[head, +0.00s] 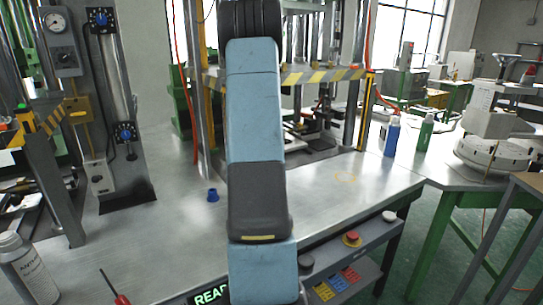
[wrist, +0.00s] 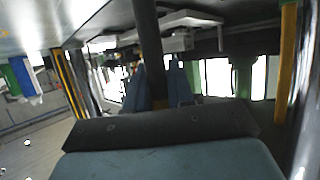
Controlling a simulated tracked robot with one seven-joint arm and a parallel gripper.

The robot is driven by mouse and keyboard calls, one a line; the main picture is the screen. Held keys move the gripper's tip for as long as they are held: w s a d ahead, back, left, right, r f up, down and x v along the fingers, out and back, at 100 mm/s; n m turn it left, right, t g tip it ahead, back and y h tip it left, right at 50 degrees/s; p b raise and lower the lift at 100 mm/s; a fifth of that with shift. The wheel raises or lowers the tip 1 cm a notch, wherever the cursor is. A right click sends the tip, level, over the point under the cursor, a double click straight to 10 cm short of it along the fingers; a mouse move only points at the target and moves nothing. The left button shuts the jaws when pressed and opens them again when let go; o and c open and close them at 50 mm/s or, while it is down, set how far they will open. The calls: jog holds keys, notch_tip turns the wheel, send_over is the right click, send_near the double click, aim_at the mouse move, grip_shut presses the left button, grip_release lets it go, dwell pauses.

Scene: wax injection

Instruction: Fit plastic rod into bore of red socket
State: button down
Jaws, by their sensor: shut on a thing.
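My gripper (wrist: 156,88) shows in the wrist view, its two blue-grey fingers shut on a dark rod (wrist: 146,35). The rod stands out beyond the fingertips and runs up to the top edge of that view. In the head view my arm fills the middle, and the gripper and rod are hidden behind it or out of frame. I cannot make out a red socket in either view. A small blue socket-like piece (head: 212,195) stands on the metal table, left of my arm.
The metal table (head: 150,235) is mostly clear. A press frame with a striped bar (head: 325,75) stands behind my arm. Blue (head: 391,137) and green (head: 424,134) bottles stand right. A white bottle (head: 28,268) and red-handled screwdriver (head: 121,299) are front left. A button panel (head: 340,262) edges the front.

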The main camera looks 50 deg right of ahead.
jog(key=c, duration=1)
grip_release()
jog(key=v, duration=1.2)
